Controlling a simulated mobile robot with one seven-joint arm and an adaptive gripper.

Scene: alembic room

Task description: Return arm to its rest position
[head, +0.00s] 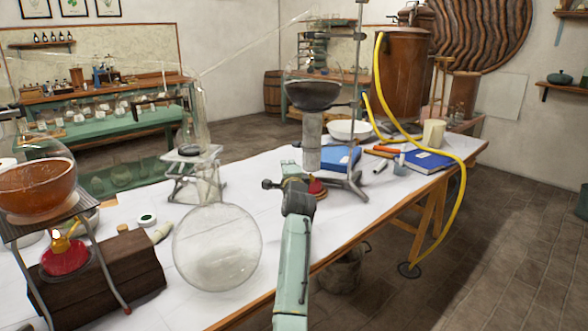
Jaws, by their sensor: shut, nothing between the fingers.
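My arm (293,265) rises from the bottom middle of the head view as a pale green link with a dark joint at its upper end. My gripper (267,184) appears as a small dark shape to the left of that joint, over the table. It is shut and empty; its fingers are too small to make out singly. It is above and right of the big round glass flask and left of the red base under the stand.
The white-topped table (340,222) carries a large clear flask (217,248), an orange-filled flask (37,187), a red burner (64,254), a metal stand (355,186) and blue books (428,161). A yellow hose (463,200) hangs off the right edge. Open floor (500,250) lies right.

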